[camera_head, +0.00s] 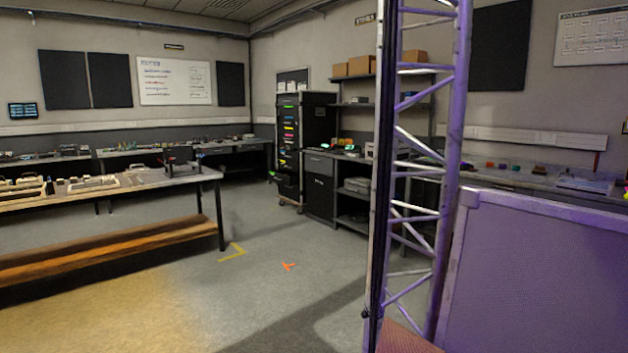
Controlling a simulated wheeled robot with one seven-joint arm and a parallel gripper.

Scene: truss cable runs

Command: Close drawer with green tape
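A tall black drawer cabinet (318,126) stands at the back, near the room's far corner. Its front carries a column of coloured tape strips. A green strip (288,106) marks a drawer near the top. Orange, yellow and bluish strips follow below it. Lower down, a dark drawer (287,181) seems to jut out, with a small green spot at its left end. At this distance I cannot tell clearly which drawers are open. My gripper is not in view.
A truss column (453,140) and a purple-lit panel (545,275) stand close on the right. A workbench (140,187) with a wooden lower shelf is at left. Open grey floor (262,262) with yellow and orange tape marks leads toward the cabinet. A dark shelf unit (352,207) stands right of it.

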